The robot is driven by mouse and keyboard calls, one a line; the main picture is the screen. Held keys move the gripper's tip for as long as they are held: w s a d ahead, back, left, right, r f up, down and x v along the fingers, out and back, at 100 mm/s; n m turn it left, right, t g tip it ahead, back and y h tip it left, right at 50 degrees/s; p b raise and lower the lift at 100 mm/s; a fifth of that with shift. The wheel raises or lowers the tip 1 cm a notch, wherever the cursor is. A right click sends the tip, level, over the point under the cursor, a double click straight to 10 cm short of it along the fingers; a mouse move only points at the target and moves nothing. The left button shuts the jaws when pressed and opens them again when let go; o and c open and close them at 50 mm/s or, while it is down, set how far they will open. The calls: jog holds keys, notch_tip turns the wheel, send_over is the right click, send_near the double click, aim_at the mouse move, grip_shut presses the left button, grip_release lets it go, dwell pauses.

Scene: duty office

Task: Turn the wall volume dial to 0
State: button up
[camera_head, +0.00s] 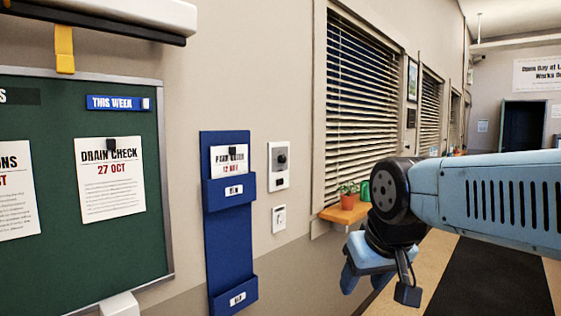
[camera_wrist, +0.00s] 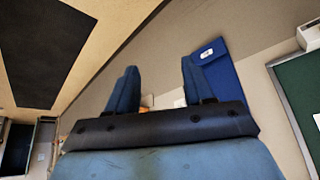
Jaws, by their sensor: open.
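The wall volume dial (camera_head: 281,159) is a small dark knob on a pale plate on the wall, right of the blue document holder; its setting is too small to read. My gripper (camera_head: 358,284) hangs below the arm at the right of the head view, apart from the dial and lower than it. In the wrist view my gripper (camera_wrist: 160,88) shows two blue fingers spread apart with nothing between them. I cannot make out the dial in the wrist view.
A blue wall holder (camera_head: 228,225) hangs left of the dial, and a switch plate (camera_head: 279,218) sits below it. A window with blinds (camera_head: 360,100) and an orange sill (camera_head: 345,213) with a potted plant (camera_head: 348,195) are to the right. A green board (camera_head: 120,240) is at left.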

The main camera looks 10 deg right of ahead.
jog(key=shift+o, duration=0.5)
jog(key=w+a+r+m+y, duration=0.2)
jog(key=w+a+m, duration=0.1)
jog(key=w, duration=0.5)
jog(key=w+a+r+m+y, duration=0.2)
jog(key=w+a+r+m, duration=0.1)
jog(key=w, duration=0.5)
jog(key=shift+w+a+m, duration=0.35)
jog(key=shift+a+m, duration=0.1)
jog(key=shift+m, duration=0.05)
jog(key=m+t+y, duration=0.7)
jog(key=m+t, duration=0.2)
jog(key=m, duration=0.9)
send_near(284, 159)
jog(key=x, duration=0.8)
jog(key=shift+w+a, duration=0.2)
jog(key=c, duration=1)
